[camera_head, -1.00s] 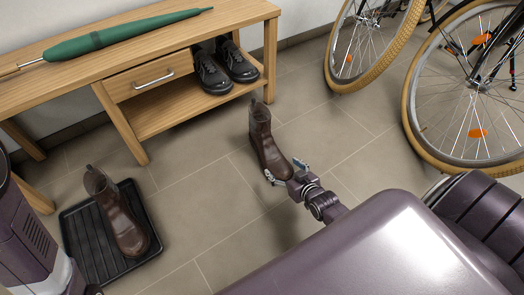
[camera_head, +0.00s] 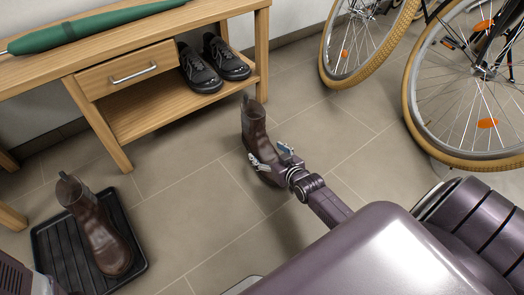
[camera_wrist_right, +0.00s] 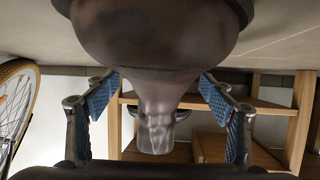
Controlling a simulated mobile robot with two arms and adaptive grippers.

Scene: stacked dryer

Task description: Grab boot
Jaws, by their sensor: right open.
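A brown boot (camera_head: 256,132) stands upright on the tiled floor in front of the bench. My right gripper (camera_head: 272,158) is open at the toe end of this boot, with one finger on each side of it. In the right wrist view the boot (camera_wrist_right: 155,45) fills the upper middle, between the two blue-padded fingers of the right gripper (camera_wrist_right: 160,95). Both pads appear apart from the boot. A second brown boot (camera_head: 100,232) stands on a black tray (camera_head: 60,262) at the lower left. My left gripper does not show.
A wooden bench (camera_head: 120,82) with a drawer stands at the upper left. A green umbrella (camera_head: 90,28) lies on it and black shoes (camera_head: 212,66) sit on its shelf. Bicycles (camera_head: 465,85) stand at the right. The floor (camera_head: 185,200) between the boots is clear.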

